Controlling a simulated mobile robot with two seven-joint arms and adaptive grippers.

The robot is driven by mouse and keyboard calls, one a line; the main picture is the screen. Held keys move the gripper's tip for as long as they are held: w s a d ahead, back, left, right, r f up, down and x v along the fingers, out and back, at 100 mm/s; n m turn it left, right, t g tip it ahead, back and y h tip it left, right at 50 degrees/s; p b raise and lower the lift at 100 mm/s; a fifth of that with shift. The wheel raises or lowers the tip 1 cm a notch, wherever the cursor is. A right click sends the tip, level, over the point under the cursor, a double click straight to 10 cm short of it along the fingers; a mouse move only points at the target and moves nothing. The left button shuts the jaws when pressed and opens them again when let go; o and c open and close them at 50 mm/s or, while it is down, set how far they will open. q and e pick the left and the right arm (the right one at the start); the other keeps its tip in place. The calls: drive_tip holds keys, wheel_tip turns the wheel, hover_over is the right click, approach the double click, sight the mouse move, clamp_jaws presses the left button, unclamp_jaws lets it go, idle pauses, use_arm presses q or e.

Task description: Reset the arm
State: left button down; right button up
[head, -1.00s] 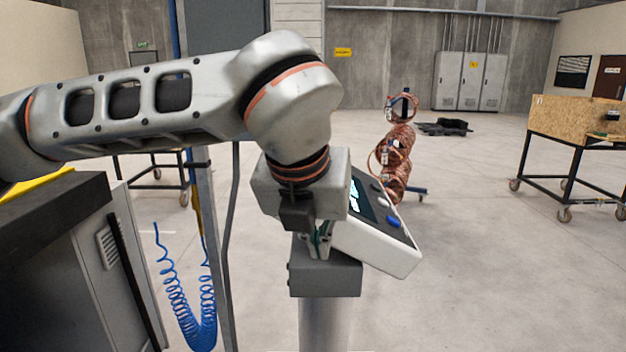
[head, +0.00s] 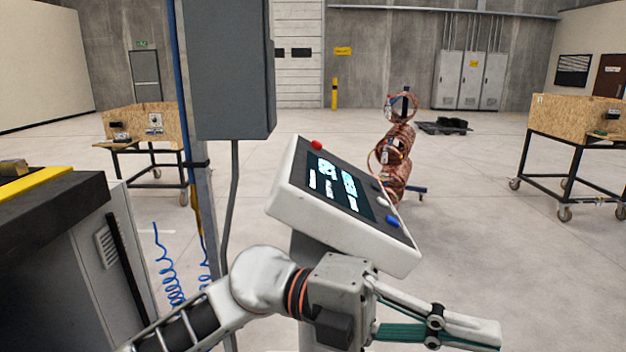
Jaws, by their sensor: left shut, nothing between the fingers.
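My left arm comes in from the lower left. My left gripper (head: 490,333) points to the right, low in the head view, in front of the control panel's pedestal and below the panel. Its fingers are shut with nothing between them. The control panel (head: 345,200) is white and tilted, with a lit dark screen, a red button at its upper left and a blue button at its right. The gripper looks apart from the panel face, though the wrist covers part of the pedestal. My right gripper is not in view.
A dark-topped machine (head: 75,215) with a yellow edge stands at the left. A grey box (head: 230,70) hangs on a post behind the panel. Copper coils (head: 397,165) stand on the floor beyond. A wooden cart (head: 575,125) is at the right.

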use_arm(q)
drive_tip(key=w+a+f+n+t+h, duration=0.1)
drive_tip(key=w+a+n+t+h, duration=0.6)
drive_tip(key=w+n+t, duration=0.4)
drive_tip(key=w+a+f+n+t+y, duration=0.4)
drive_tip(key=a+f+n+t+y, duration=0.1)
drive_tip(key=f+n+t, duration=0.25)
drive_tip(key=w+a+f+n+t+y, duration=0.4)
drive_tip(key=a+f+n+t, duration=0.1)
drive_tip(key=f+n+t, duration=0.3)
drive_tip(key=s+a+f+n+g+y, duration=0.25)
drive_tip(key=a+f+y, duration=0.2)
drive_tip(key=f, duration=0.55)
drive_tip(key=s+a+f+n+g+y, duration=0.1)
drive_tip(key=s+a+f+n+y, duration=0.3)
drive_tip(key=f, duration=0.5)
drive_tip(key=s+a+f+n+g+y, duration=0.1)
drive_tip(key=s+a+f+n+y, duration=0.15)
drive_tip(key=a+f, duration=0.55)
drive_tip(key=s+a+f+g+y, duration=0.1)
drive_tip(key=s+a+f+g, duration=0.1)
drive_tip(key=s+f, duration=0.7)
drive_tip(key=shift+a+f+n+g, duration=0.3)
drive_tip(key=shift+f+n+g, duration=0.15)
drive_tip(key=shift+f+g, duration=0.25)
